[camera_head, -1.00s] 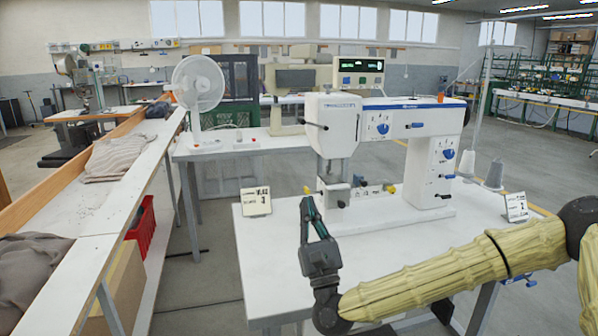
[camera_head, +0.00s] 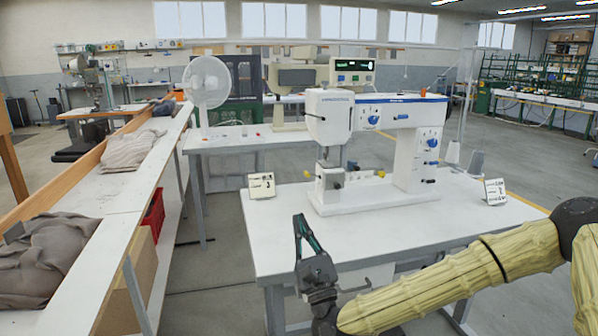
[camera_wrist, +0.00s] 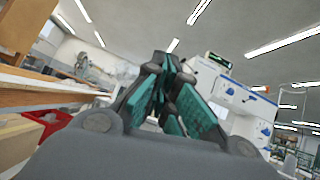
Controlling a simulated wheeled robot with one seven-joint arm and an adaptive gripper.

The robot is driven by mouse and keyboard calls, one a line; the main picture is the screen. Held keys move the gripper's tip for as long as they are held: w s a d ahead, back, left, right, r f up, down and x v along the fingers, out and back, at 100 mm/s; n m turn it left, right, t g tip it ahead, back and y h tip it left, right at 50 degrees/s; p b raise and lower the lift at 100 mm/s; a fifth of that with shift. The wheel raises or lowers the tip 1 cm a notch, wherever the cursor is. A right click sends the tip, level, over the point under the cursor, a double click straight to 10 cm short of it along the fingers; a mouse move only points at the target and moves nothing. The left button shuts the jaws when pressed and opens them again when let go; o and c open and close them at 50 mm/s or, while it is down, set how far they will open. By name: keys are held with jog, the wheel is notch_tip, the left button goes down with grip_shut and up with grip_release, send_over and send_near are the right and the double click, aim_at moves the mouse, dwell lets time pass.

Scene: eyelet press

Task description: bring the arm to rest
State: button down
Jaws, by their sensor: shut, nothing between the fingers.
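My gripper (camera_head: 300,222) points upward in front of the left front edge of the white press table in the head view. Its dark fingers with green pads are shut with nothing between them. In the wrist view my gripper (camera_wrist: 165,62) fills the middle, with its fingertips together. My arm reaches in from the right in a yellow sleeve. The white eyelet press (camera_head: 400,111) stands on the table (camera_head: 270,232), behind and to the right of my gripper. It also shows at the right of the wrist view (camera_wrist: 240,98).
A small sign (camera_head: 262,186) stands at the table's left and another (camera_head: 495,191) at its right. A long bench (camera_head: 108,192) with grey cloth (camera_head: 45,262) runs along the left, with a red crate (camera_head: 152,215) below. A fan (camera_head: 206,84) stands behind. Floor shows between bench and table.

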jog(key=s+a+f+n+g, duration=0.2)
jog(key=f+n+g, duration=0.15)
jog(key=f, duration=0.45)
jog(key=s+a+f+n+g+y, duration=0.1)
jog(key=s+a+f+n+g, duration=0.2)
jog(key=f, duration=0.5)
jog(key=s+f+n+g, duration=0.25)
jog(key=f+n, duration=0.25)
jog(key=f, duration=0.4)
jog(key=s+d+f+n+g+h, duration=0.2)
jog(key=s+f+n+g, duration=0.4)
jog(key=f, duration=0.6)
jog(key=s+d+f+n+g+h, duration=0.2)
jog(key=s+d+f, duration=0.2)
jog(key=s+f, duration=0.25)
jog(key=s+d+f+n+g+h, duration=0.1)
jog(key=s+d+f+n+g, duration=0.15)
jog(key=s+d+f, duration=0.35)
jog(key=s+d+f+n+g+h, duration=0.2)
jog(key=s+d+n+h, duration=0.1)
jog(key=s+d, duration=0.5)
jog(key=s+d+f+n+g+h, duration=0.2)
jog(key=s+d+f+n, duration=0.15)
jog(key=s+d, duration=0.4)
notch_tip(320, 180, up, 14)
jog(key=p, duration=1.3)
jog(key=shift+s+r, duration=0.2)
jog(key=shift+s, duration=0.1)
jog(key=shift+n, duration=0.25)
